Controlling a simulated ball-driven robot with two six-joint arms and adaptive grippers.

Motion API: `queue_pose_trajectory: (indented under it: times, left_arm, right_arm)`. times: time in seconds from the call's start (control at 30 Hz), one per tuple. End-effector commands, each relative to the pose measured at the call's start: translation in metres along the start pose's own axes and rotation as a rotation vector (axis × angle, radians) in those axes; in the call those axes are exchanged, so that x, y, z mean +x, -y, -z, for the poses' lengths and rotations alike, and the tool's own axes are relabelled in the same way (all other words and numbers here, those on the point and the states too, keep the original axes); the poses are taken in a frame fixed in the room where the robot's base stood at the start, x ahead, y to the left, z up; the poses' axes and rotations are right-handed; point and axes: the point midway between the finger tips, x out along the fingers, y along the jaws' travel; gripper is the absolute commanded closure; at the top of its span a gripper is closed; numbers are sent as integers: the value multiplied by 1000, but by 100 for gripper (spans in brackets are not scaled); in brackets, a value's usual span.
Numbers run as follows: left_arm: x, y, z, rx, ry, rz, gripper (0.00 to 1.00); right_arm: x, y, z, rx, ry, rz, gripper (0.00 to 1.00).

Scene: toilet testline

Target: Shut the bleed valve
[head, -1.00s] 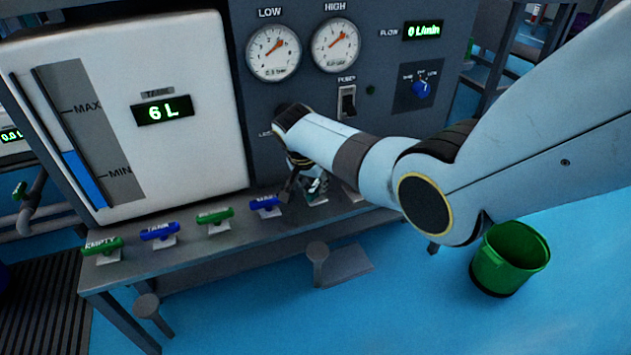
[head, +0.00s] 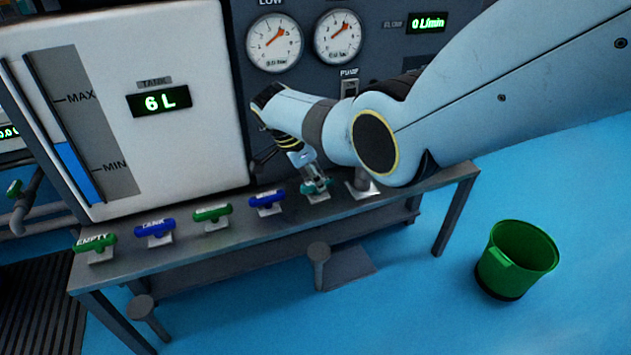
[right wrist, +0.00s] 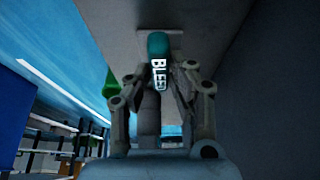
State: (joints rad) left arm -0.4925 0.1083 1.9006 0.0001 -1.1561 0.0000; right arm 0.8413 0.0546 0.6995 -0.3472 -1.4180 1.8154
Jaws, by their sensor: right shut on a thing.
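The bleed valve has a teal handle (head: 314,187) on a small pale plate, at the right part of the row of valves on the bench. In the right wrist view its teal handle (right wrist: 158,46) reads BLEED and lies between my fingers. My right gripper (head: 312,180) reaches down to this handle and is shut on it. In the right wrist view the fingers of my right gripper (right wrist: 160,88) stand on both sides of the handle. The arm hides part of the valve in the head view. My left gripper is not in view.
Left of the bleed valve stand a blue handle (head: 267,201), a green handle (head: 212,213), the blue TANK handle (head: 155,228) and the green EMPTY handle (head: 95,241). Gauges (head: 274,42) are on the panel behind. A green bucket (head: 516,260) stands on the clear blue floor.

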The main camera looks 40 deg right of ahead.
Motion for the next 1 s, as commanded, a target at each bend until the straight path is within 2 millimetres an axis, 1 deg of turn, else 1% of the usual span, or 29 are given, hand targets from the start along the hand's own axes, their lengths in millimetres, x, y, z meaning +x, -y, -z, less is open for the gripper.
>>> queue_pose_trajectory:
  times: [0.13, 0.6, 0.63, 0.77, 0.8, 1.0]
  left_arm:
    - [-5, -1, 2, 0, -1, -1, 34]
    - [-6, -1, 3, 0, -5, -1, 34]
    - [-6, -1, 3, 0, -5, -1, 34]
    - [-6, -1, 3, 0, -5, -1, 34]
    - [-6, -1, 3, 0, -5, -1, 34]
    - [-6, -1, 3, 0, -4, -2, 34]
  right_arm:
    - [1, 0, 0, 27, 0, -11, 100]
    - [0, 0, 0, 39, 1, -14, 100]
    - [0, 0, 0, 39, 1, -14, 77]
    - [0, 0, 0, 38, 1, -15, 60]
    - [0, 0, 0, 38, 1, -15, 58]
    - [0, 0, 0, 37, 1, -15, 58]
